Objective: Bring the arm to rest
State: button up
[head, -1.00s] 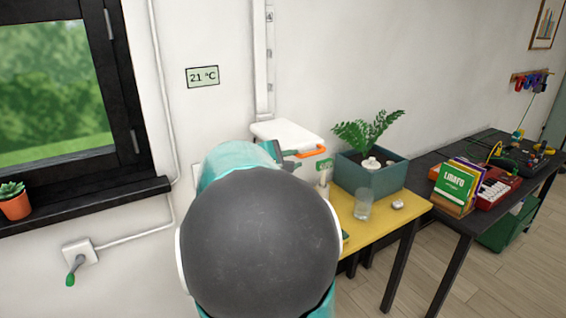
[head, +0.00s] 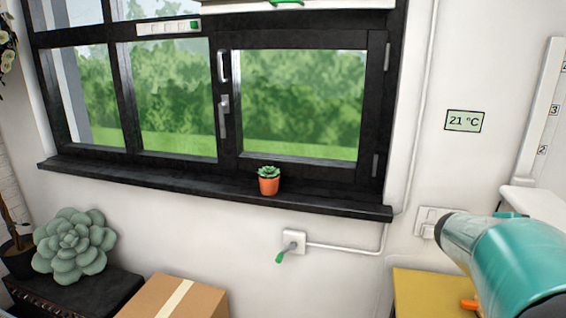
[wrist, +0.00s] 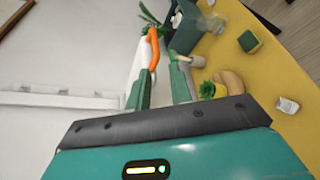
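My arm (head: 510,262) shows as a teal link with a dark end at the lower right of the head view; my gripper is not clearly seen there. In the wrist view my gripper (wrist: 163,75) has its two green-grey fingers apart, with no object clearly held between them. The fingers point toward a white box with an orange handle (wrist: 153,50), beside the yellow table (wrist: 262,80). I cannot tell whether a finger touches the handle.
The yellow table holds a sponge (wrist: 249,41), a small white item (wrist: 287,105), a yellow-and-green object (wrist: 210,90) and a planter (wrist: 184,26). A potted succulent (head: 268,181) stands on the black windowsill (head: 190,188). A cardboard box (head: 178,298) is below.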

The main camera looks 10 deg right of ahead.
jog(key=s+a+f+m+t+y, duration=0.1)
jog(key=a+y, duration=0.4)
jog(key=a, duration=0.9)
jog(key=s+a+f+m+t+y, duration=0.1)
jog(key=a+f+t+y, duration=0.3)
jog(key=a, duration=1.1)
jog(key=s+a+f+m+t+y, duration=0.1)
jog(key=a+y, duration=0.5)
jog(key=a, duration=0.9)
notch_tip(320, 180, down, 3)
jog(key=shift+r+m+t, duration=0.1)
jog(key=shift+m+t, duration=0.7)
jog(key=shift+t, duration=0.2)
jog(key=shift+d, duration=0.1)
